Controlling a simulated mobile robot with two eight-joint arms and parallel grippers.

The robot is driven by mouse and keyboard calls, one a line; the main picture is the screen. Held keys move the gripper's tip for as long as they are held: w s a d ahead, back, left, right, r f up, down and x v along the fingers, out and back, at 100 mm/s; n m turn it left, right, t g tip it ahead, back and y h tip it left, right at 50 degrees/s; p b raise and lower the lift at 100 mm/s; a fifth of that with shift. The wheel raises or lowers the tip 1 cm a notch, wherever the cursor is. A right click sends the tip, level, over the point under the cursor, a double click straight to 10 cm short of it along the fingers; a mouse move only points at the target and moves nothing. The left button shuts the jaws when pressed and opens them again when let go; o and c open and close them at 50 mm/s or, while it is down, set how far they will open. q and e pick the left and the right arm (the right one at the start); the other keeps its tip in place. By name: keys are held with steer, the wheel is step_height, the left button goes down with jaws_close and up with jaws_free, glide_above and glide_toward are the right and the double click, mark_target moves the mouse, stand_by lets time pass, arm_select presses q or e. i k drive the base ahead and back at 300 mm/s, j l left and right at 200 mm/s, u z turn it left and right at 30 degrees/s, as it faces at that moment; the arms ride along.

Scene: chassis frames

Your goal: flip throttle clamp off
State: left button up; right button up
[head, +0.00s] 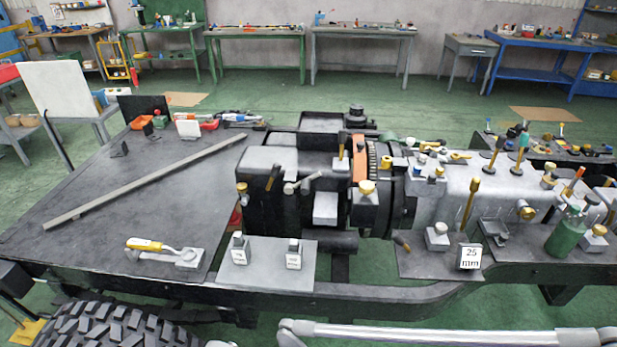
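A toggle clamp with a yellow handle (146,244) sits on the dark flat deck at the front left of the chassis. Its handle lies nearly flat, pointing left, and its grey base block (189,258) is at the right end. No label marks it, so I cannot tell whether it is the throttle clamp. Other small levers and knobs stand on the engine and gearbox (455,190), among them an upright gold-coloured lever (470,203). Neither of my grippers is in view.
A long grey bar (150,182) lies diagonally across the deck (70,235). A light plate (267,265) bears two small labelled blocks. A "25 mm" sign (470,257) and a green bottle (566,238) stand at the right. A tyre (110,325) is below left. Workbenches line the back wall.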

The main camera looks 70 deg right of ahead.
mark_target(276, 168)
steer(key=l+z, duration=0.1)
steer(key=z, duration=2.05)
